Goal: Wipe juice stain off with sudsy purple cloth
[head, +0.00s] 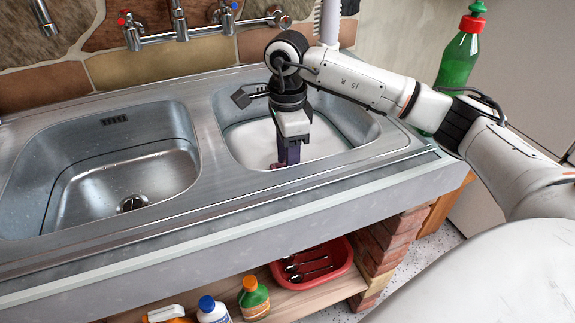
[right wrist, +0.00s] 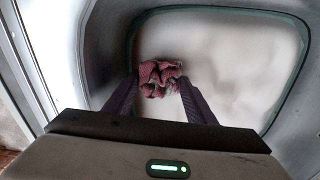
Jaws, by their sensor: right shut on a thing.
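My right gripper (head: 290,155) reaches down into the right sink basin in the head view. In the right wrist view my right gripper (right wrist: 160,88) is shut on a crumpled purple cloth (right wrist: 158,76). Only a small bit of the cloth (head: 277,166) shows at the fingertips in the head view. The cloth is over white, foamy-looking water (right wrist: 222,60) that fills the basin; I cannot tell how deep it sits in it. I see no juice stain in either view. My left gripper is not in view.
The empty left basin (head: 75,200) has a drain. Taps (head: 180,32) stand behind the sink. A green bottle (head: 460,55) stands at the right. The basin rim (head: 214,140) surrounds my gripper. Below, a shelf holds a red tub (head: 338,260) and several bottles (head: 253,297).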

